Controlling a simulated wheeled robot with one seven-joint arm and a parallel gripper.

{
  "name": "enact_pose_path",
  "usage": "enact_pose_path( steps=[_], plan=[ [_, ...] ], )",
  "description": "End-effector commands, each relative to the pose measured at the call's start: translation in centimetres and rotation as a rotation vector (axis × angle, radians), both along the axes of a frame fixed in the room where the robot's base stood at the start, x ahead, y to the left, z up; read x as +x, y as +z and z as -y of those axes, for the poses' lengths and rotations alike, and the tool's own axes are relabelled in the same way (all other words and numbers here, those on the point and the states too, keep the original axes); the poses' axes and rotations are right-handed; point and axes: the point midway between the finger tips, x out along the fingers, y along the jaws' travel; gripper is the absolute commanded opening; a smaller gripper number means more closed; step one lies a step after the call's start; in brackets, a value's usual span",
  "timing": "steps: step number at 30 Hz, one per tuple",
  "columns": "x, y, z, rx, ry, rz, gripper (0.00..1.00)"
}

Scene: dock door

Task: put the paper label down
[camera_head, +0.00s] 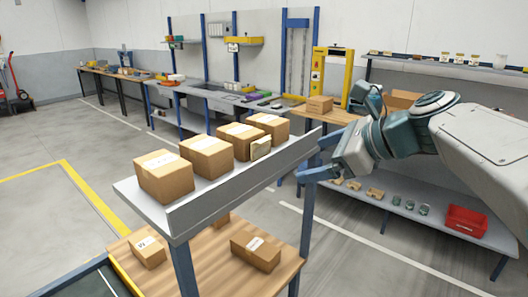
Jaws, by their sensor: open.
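My gripper (312,157) is at the right end of the grey raised shelf (185,205), its blue fingers spread apart and pointing left. Nothing shows between the fingers. A small cream, upright piece (260,148), which looks like the paper label, stands against the rightmost box (272,125) on that shelf, just behind the raised front lip. It is left of my fingertips and apart from them. Its lower edge is hidden by the lip, so I cannot tell what it rests on.
Several cardboard boxes (163,177) with white labels stand in a row on the shelf. A lower bench at right holds a red bin (466,221).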

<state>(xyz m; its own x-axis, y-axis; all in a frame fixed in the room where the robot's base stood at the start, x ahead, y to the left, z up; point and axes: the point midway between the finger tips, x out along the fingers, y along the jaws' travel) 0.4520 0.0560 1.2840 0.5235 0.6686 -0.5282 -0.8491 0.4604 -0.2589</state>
Motion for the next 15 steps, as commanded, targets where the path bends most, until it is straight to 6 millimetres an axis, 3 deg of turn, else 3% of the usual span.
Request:
enact_pose_path(
  steps=[3, 7, 11, 15],
  plan=[
    [1.5, 2.7, 0.1, 0.172, -0.086, -0.064, 0.89],
    [2.3, 4.3, 0.2, 0.273, -0.129, -0.106, 0.89],
    [3.1, 4.3, -0.7, 0.301, -0.138, -0.121, 0.89],
    [4.7, 3.2, -2.8, 0.3, -0.137, -0.123, 0.89]
  ],
)
